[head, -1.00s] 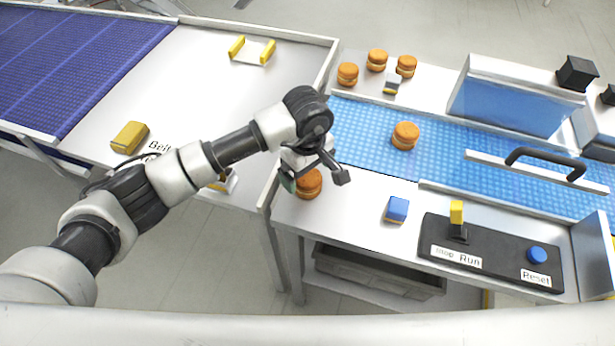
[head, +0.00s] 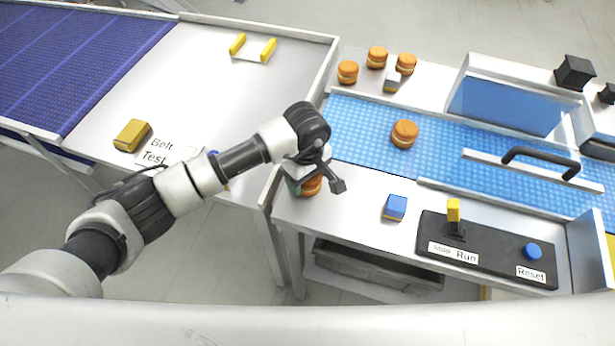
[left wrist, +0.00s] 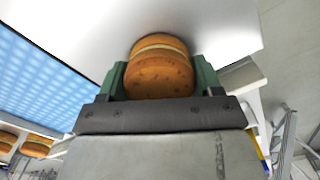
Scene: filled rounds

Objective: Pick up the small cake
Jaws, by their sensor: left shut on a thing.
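Several small round orange-brown cakes with a pale filling are in view. My left gripper (head: 301,188) is over the near white table by its left edge. It is shut on one small cake (head: 313,186). In the left wrist view this cake (left wrist: 160,70) sits between the two green fingers. In the head view my gripper and wrist hide much of it. I cannot tell whether it still touches the table. Another cake (head: 404,134) lies on the light blue belt. Several more stand behind the belt, one of them here (head: 347,72). My right gripper is not in view.
A blue block (head: 395,207) lies right of my gripper. A black panel (head: 483,262) with a yellow switch and a blue button stands further right. The light blue belt (head: 360,130) runs behind. A yellow block (head: 131,135) lies on the left table.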

